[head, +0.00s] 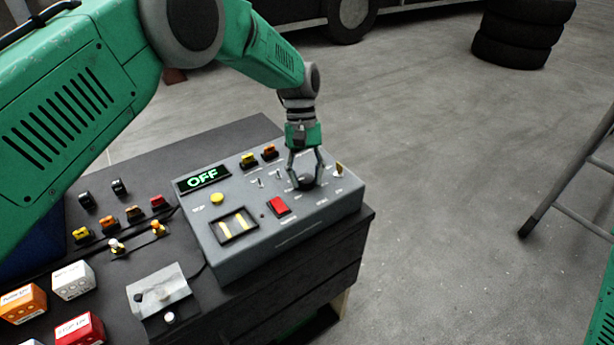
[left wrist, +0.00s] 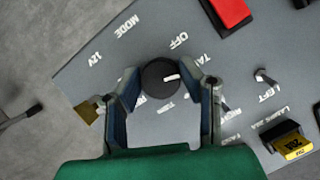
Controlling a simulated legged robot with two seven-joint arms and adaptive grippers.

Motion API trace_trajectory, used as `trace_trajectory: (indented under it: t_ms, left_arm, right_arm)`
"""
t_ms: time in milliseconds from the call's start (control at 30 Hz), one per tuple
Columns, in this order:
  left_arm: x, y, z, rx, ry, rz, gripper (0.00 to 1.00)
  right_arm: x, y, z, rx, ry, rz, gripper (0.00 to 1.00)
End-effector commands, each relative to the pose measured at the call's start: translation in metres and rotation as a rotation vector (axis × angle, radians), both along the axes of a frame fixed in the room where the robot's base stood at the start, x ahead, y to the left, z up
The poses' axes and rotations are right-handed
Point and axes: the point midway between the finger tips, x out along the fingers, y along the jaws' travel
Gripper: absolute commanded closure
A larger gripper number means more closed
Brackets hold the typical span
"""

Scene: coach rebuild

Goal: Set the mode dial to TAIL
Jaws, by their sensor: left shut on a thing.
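The mode dial (left wrist: 158,84) is a round black knob with a short white mark, on the top of a grey control box (head: 240,262). In the head view the dial (head: 306,183) is near the box's right end, partly hidden by my left gripper (head: 305,177). My left gripper is shut on the dial, a finger on either side. In the left wrist view the white mark points right. Labels MODE, 12V, OFF and a partly hidden "TA" are near the dial. The green display (head: 203,178) reads OFF. My right gripper is not in view.
A red switch (head: 278,206), yellow button (head: 217,198) and small toggles share the panel. The dark bench (head: 232,137) holds boxes and switches at left. A ladder (head: 572,165) and stacked tires (head: 517,33) stand right on open floor.

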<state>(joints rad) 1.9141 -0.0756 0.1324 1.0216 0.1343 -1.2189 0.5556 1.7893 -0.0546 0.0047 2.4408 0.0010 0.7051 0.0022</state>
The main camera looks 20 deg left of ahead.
Motion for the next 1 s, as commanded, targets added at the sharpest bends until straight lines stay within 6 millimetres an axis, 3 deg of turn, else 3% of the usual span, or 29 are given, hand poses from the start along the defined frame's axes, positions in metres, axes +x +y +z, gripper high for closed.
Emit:
trace_trajectory:
  t_ms: [667,700,733,1000]
  left_arm:
    - [0.0055,0.0002,0.0031,0.002,-0.018,-0.06,0.95]
    - [0.0054,0.0002,0.0032,0.002,-0.018,-0.06,0.56]
    - [0.0053,0.0001,0.0031,0.002,-0.017,-0.06,0.46]
    - [0.0015,-0.0008,0.0024,0.001,-0.01,-0.061,0.46]
  right_arm:
    - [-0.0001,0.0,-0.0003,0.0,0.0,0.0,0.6]
    - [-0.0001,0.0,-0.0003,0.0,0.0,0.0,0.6]
    - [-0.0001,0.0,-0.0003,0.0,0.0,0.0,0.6]
    - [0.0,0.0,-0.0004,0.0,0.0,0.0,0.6]
